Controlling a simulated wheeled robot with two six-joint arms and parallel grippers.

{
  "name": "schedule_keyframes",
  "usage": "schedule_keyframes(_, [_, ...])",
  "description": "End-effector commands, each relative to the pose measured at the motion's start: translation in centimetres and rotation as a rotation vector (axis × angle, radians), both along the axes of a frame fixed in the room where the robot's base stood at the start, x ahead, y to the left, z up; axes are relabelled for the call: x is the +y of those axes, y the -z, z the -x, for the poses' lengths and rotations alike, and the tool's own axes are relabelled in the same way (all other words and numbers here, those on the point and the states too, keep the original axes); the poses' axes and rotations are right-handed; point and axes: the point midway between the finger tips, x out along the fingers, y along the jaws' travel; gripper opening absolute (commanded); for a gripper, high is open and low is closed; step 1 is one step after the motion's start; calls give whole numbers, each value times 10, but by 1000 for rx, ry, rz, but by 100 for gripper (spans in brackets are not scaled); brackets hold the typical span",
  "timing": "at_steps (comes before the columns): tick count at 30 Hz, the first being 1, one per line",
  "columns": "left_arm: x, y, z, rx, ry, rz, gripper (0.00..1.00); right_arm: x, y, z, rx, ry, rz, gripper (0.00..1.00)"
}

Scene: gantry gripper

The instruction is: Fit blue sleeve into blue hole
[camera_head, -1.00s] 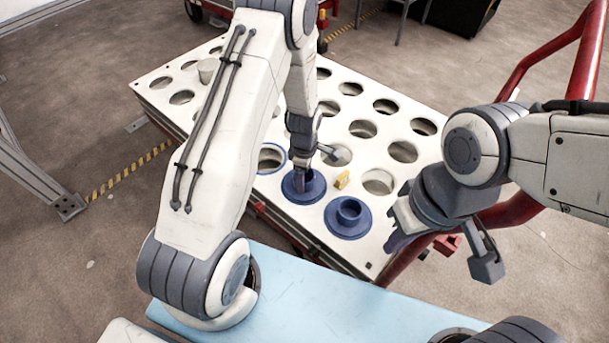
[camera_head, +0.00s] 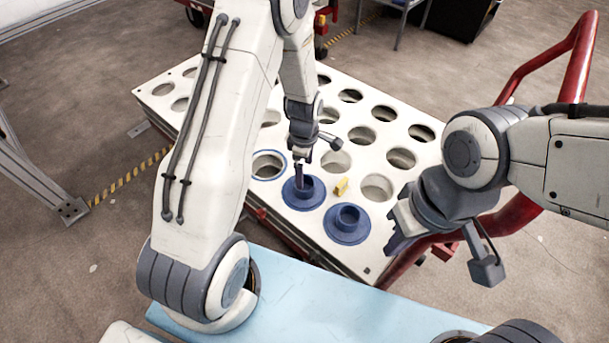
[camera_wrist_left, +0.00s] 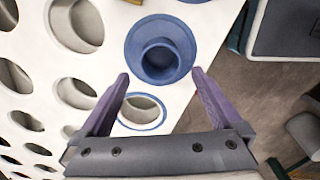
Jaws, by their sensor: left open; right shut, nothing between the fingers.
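A blue flanged sleeve (camera_head: 316,199) sits upright on the white perforated table, with its collar up. It also shows in the left wrist view (camera_wrist_left: 161,35). A second blue sleeve (camera_head: 348,235) sits to its right, nearer the front edge. The blue-ringed hole (camera_head: 268,166) is empty, left of the first sleeve; it also shows in the left wrist view (camera_wrist_left: 143,111). My left gripper (camera_head: 301,180) is open and empty just above the first sleeve; its fingers straddle the near side of the flange in its wrist view (camera_wrist_left: 160,75). My right gripper (camera_head: 394,238) is shut and empty, right of the second sleeve.
The white table (camera_head: 318,228) has many open holes. A red rail (camera_head: 535,205) runs along the right side. A light blue surface (camera_head: 330,300) lies in front.

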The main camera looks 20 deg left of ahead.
Motion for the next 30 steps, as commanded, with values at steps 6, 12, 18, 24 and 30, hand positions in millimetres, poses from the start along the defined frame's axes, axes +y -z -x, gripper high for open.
schedule_keyframes(6, [0,-27,0,0,0,0,100,0,-9,0,0,0,0,0])
schedule_keyframes(12, [0,-29,0,1,0,0,100,0,-9,0,0,0,0,0])
schedule_keyframes(18, [0,-29,0,1,0,0,100,0,-9,0,0,0,0,0])
schedule_keyframes(24, [0,-29,0,0,3,0,100,0,-9,0,0,0,0,0])
schedule_keyframes(30, [-33,-67,11,-14,254,4,100,0,-9,0,0,0,0,0])
